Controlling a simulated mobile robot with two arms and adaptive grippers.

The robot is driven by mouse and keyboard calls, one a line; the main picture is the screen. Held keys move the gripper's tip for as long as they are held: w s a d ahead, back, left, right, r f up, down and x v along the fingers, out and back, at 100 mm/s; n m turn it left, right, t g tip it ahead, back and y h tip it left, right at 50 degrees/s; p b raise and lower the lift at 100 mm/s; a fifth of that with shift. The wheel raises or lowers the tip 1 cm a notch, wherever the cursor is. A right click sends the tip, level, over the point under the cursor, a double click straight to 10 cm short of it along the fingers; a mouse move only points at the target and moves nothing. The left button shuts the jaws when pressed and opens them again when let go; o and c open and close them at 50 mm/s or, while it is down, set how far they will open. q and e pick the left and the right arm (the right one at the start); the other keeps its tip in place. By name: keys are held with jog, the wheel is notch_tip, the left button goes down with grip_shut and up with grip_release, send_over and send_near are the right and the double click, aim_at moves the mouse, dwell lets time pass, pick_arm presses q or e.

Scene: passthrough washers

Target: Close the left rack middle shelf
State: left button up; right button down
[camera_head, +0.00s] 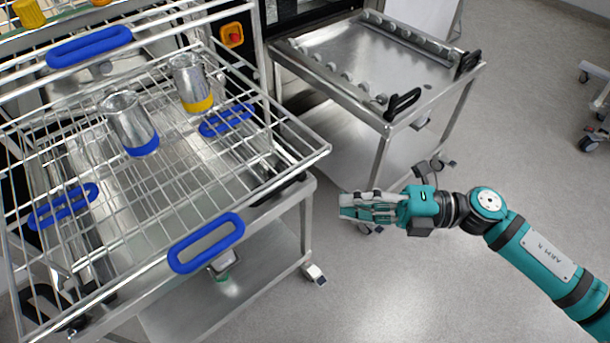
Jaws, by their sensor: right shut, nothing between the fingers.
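The left rack stands at the left on a steel trolley. A wire shelf (318,151) of it, which looks like the middle one, is pulled out toward me, with a blue handle (206,243) on its front edge. A metal beaker with a blue band (130,122) and one with a yellow band (190,82) stand in the rack. My right gripper (350,207) is shut and empty, to the right of the blue handle and apart from the shelf, pointing left. My left gripper is out of view.
A higher shelf has its own blue handle (90,46). More blue handles (227,119) show through the wires. A second steel trolley (345,55) with black handles stands at the back right. The grey floor (440,290) around my right arm is open.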

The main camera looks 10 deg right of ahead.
jog(key=p, duration=0.3)
send_near(274, 183)
jog(key=s+a, duration=0.2)
jog(key=s, duration=0.1)
jog(key=w+a, duration=0.1)
jog(key=w, duration=0.1)
jog(key=w+a+p, duration=0.1)
jog(key=w+a, duration=0.1)
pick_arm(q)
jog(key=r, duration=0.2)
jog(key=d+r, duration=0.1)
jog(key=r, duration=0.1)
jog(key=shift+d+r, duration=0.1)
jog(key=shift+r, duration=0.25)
pick_arm(e)
jog(key=shift+s, duration=0.1)
